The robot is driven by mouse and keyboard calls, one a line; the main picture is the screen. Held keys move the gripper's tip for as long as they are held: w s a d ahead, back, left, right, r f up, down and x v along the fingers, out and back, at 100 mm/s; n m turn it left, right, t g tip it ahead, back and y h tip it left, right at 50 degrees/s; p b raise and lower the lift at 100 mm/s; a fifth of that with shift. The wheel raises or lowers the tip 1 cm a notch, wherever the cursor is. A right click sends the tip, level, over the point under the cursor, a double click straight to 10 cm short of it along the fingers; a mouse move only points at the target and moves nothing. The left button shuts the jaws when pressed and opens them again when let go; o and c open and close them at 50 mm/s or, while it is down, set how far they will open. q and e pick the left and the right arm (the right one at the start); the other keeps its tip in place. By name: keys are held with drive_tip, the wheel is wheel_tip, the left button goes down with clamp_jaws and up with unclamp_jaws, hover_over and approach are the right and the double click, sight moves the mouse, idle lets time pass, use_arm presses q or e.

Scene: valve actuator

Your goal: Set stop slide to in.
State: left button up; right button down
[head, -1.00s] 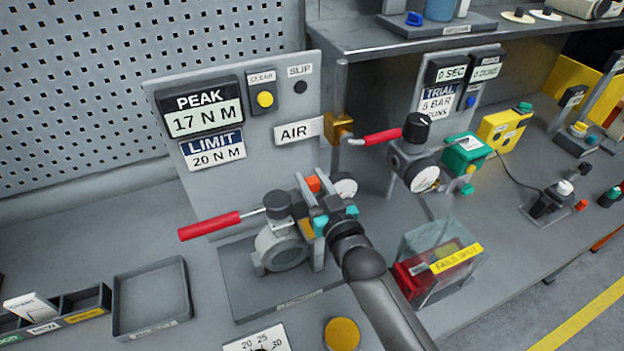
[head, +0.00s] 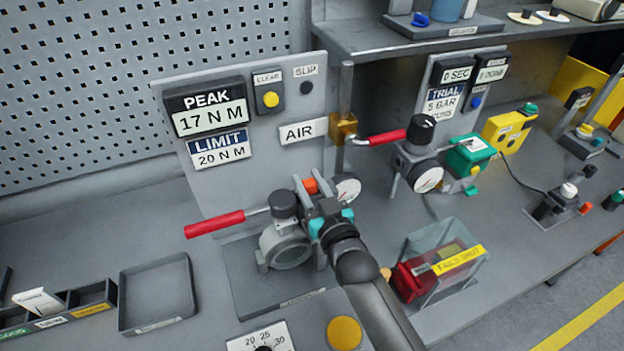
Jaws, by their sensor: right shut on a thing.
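The valve actuator (head: 284,246) stands on its grey base plate in the middle of the bench, with a red lever (head: 215,224) pointing left and a small orange-red block (head: 311,186) on top. My right gripper (head: 330,222), with teal fingertips, reaches in from the lower right. It is shut at the actuator's right side on a small part that appears to be the stop slide. The fingers and wrist hide that part, so its position cannot be read. My left gripper is not in view.
A display panel (head: 262,133) stands behind, reading peak 17 N m and limit 20 N m. A round gauge (head: 347,188) is close behind the gripper. A clear-covered red box (head: 418,279) stands to the right. An empty grey tray (head: 157,297) lies at left.

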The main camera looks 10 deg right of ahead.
drive_tip(key=c, duration=0.5)
unclamp_jaws()
